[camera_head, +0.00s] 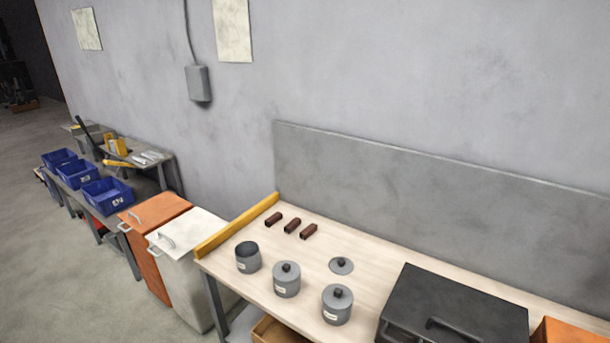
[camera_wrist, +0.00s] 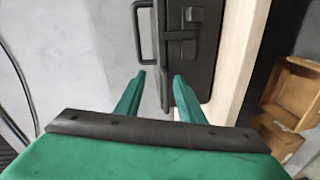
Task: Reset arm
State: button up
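My gripper (camera_wrist: 160,82) shows in the wrist view with two green fingers spread apart and nothing between them. Past the fingertips is a dark box (camera_wrist: 190,50) with a handle and a latch, on the pale bench edge (camera_wrist: 238,60). I cannot tell whether the fingers touch it. The head view does not show my gripper or arm. There the dark box (camera_head: 455,300) with a black handle sits on the light wooden bench (camera_head: 240,270).
Three grey pots (camera_head: 287,280), one without its lid, a loose lid (camera_head: 341,265) and three brown blocks (camera_head: 291,225) stand on the bench. Orange (camera_head: 150,215) and white (camera_head: 185,235) bins and blue crates (camera_head: 107,194) are at left. Open wooden boxes (camera_wrist: 292,92) lie at right in the wrist view.

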jog(key=s+a+f+m+t+y, duration=0.1)
jog(key=s+a+f+y, duration=0.25)
jog(key=s+a, duration=0.3)
jog(key=s+a+f+m+y, duration=0.1)
jog(key=s+a+f+y, duration=0.25)
jog(key=s+a, duration=0.35)
jog(key=s+a+r+m+y, duration=0.1)
jog(key=s+a+m+y, duration=0.1)
jog(key=s+a+m, duration=0.5)
jog(key=s+a, duration=0.4)
jog(key=s, duration=0.2)
jog(key=shift+r, duration=0.25)
jog(key=shift+a, duration=0.15)
